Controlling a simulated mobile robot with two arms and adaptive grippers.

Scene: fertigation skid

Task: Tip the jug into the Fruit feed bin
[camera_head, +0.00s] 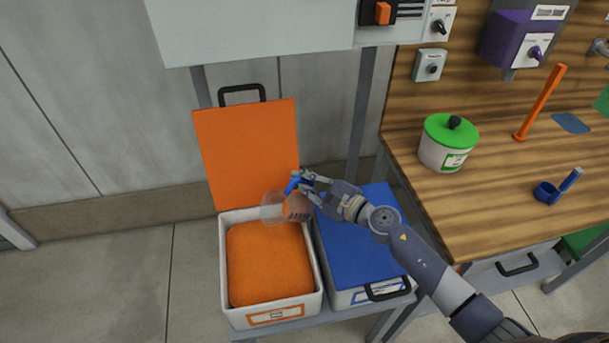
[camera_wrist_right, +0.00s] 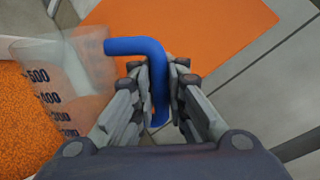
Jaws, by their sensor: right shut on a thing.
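My right gripper (camera_head: 302,183) is shut on the blue handle (camera_wrist_right: 157,72) of a clear jug (camera_head: 271,208). The jug is held tilted above the back right part of an open white bin (camera_head: 226,262) filled with orange granules. Dark scale numbers show on the jug wall (camera_wrist_right: 60,88) in the right wrist view. A brownish-orange mass shows at the jug's right end in the head view; whether it is inside the jug is hard to tell. The bin's orange lid (camera_head: 247,150) stands raised behind it. Its front label (camera_head: 275,315) is too small to read. My left gripper is out of view.
A second bin with a shut blue lid (camera_head: 352,245) stands close on the right, under my right arm. A grey panel (camera_head: 255,30) hangs above.

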